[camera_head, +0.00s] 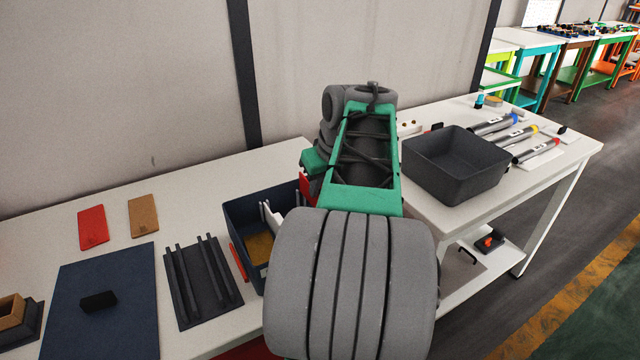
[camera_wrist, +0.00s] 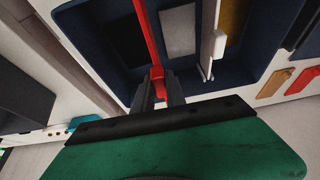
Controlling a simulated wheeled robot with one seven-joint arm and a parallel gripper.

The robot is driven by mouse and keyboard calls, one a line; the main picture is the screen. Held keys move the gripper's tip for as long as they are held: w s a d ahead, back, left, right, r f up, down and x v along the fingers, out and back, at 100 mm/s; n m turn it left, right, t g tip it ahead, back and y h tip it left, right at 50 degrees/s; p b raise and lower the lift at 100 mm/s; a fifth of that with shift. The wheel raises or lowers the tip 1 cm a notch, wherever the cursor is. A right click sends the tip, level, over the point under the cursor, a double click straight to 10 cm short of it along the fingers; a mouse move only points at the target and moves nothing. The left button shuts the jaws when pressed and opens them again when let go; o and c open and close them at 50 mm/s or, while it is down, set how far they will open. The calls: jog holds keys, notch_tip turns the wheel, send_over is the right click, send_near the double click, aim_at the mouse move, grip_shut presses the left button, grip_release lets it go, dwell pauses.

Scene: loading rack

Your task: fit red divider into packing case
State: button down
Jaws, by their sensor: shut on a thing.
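The packing case is a dark navy open box (camera_head: 232,212) on the table, partly hidden behind my arm; its wall also shows in the wrist view (camera_wrist: 78,12). A white divider (camera_head: 270,218) stands in it, also in the wrist view (camera_wrist: 211,38). My gripper (camera_wrist: 159,82) is shut on the end of the red divider (camera_wrist: 147,35). The divider extends over the case, between a black floor patch and a grey one. In the head view a bit of red (camera_head: 304,186) shows beside my arm near the case rim. I cannot tell how deep the divider sits.
A slotted dark rack (camera_head: 203,285) and a blue mat (camera_head: 105,300) with a black block lie left of the case. Red (camera_head: 92,227) and tan (camera_head: 143,215) panels lie behind them. A grey bin (camera_head: 455,165) and several tubes (camera_head: 515,140) stand to the right.

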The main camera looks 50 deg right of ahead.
jog(key=shift+f+b, duration=1.15)
jog(key=shift+f, duration=0.65)
jog(key=c, duration=1.3)
grip_release()
